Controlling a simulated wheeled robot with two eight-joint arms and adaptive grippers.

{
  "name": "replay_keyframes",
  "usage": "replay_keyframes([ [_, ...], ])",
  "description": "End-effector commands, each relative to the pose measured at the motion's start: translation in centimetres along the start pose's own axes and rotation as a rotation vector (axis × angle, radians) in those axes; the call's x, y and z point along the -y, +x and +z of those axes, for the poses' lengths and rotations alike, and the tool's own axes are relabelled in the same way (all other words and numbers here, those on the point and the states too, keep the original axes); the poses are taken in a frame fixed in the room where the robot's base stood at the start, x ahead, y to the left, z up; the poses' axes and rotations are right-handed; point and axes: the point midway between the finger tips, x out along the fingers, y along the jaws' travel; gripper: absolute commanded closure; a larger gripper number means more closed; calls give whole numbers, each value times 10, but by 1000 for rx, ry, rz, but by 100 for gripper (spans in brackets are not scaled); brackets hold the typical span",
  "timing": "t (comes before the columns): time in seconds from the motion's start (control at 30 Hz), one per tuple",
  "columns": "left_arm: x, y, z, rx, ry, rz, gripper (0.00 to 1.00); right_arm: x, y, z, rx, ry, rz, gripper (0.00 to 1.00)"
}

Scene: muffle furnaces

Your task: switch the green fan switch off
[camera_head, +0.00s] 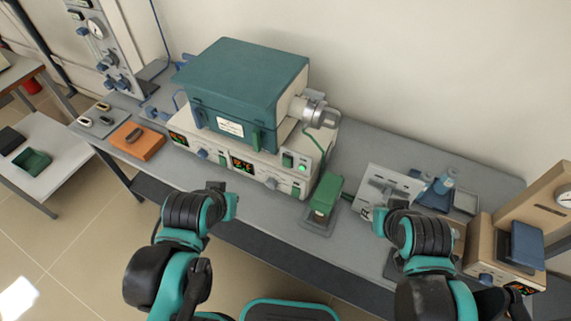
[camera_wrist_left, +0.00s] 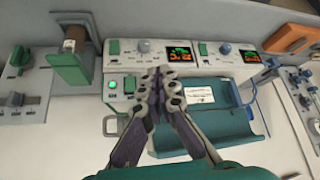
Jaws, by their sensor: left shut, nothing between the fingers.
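A green rocker switch (camera_head: 287,160) sits beside a lit green lamp (camera_head: 302,167) on the right of the furnace's cream base. In the left wrist view the switch (camera_wrist_left: 129,84) and lamp (camera_wrist_left: 112,84) lie just left of my fingertips. I cannot read a fan label; other green switches (camera_wrist_left: 114,47) sit on the front panel. My left gripper (camera_wrist_left: 158,76) is shut and empty in front of the panel; contact is not visible. In the head view it (camera_head: 217,187) is by the bench's front edge. My right gripper (camera_head: 398,205) is over the bench at right, its fingers unclear.
The teal furnace (camera_head: 245,80) stands on the cream base. A green-topped device (camera_head: 326,190) stands right of it. An orange block (camera_head: 137,141) lies at left.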

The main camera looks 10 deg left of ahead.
Motion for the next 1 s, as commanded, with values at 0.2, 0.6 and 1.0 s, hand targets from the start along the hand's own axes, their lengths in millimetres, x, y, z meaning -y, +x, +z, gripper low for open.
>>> replay_keyframes([
  [0.2,-11,2,-20,32,-191,22,100,0,-8,-5,0,0,0,64],
  [0.6,-58,40,-76,201,-973,29,100,0,-30,-22,0,0,0,64],
  [1.0,-77,62,-84,269,-1260,-6,100,0,-36,-25,0,0,0,64],
])
